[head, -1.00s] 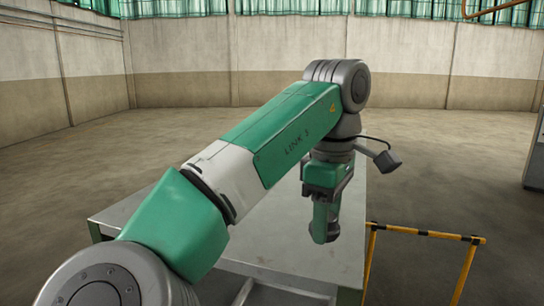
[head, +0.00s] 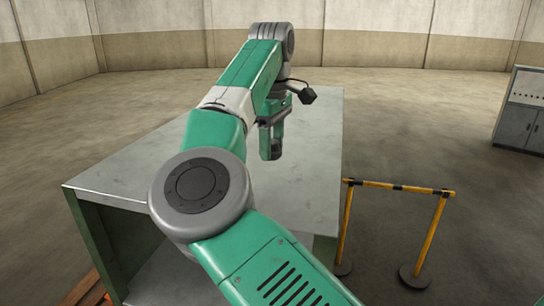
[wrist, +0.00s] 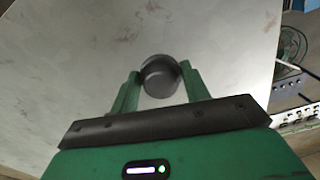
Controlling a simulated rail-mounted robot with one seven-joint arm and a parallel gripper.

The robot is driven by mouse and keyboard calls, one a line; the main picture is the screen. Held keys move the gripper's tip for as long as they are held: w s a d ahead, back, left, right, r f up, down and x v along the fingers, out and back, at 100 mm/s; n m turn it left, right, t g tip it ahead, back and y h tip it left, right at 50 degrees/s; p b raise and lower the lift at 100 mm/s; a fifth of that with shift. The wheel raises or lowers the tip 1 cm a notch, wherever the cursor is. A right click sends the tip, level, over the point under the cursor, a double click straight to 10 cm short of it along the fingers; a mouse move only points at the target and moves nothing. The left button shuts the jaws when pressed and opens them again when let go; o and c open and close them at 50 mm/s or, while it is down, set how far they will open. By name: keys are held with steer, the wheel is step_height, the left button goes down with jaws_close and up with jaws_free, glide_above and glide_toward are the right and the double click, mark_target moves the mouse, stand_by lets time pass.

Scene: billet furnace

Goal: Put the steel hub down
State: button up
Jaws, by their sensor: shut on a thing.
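The steel hub (wrist: 160,77) is a dark grey round piece between the two green fingers of my gripper (wrist: 159,83) in the wrist view. The fingers are shut on it from both sides. In the head view my gripper (head: 270,143) points down over the grey metal table (head: 120,180). A dark end at the fingertips there looks like the hub (head: 276,153), mostly hidden by the fingers. The bare tabletop lies behind the hub in the wrist view. I cannot tell the exact gap between hub and table.
The visible tabletop is clear around my gripper. A yellow and black barrier (head: 398,187) stands on the floor right of the table. A grey cabinet (head: 520,110) stands at the far right. In the wrist view, blurred equipment (wrist: 295,80) shows past the table's right edge.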

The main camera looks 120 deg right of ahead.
step_height(320, 180, down, 4)
steer(key=b, duration=0.4)
steer(key=shift+r, duration=0.35)
steer(key=shift+f, duration=0.1)
steer(key=shift+f, duration=0.1)
steer(key=o, duration=1.3)
step_height(320, 180, up, 7)
steer(key=p, duration=0.6)
steer(key=shift+f, duration=0.15)
step_height(320, 180, up, 6)
steer(key=shift+f+b, duration=0.2)
steer(key=shift+b, duration=0.2)
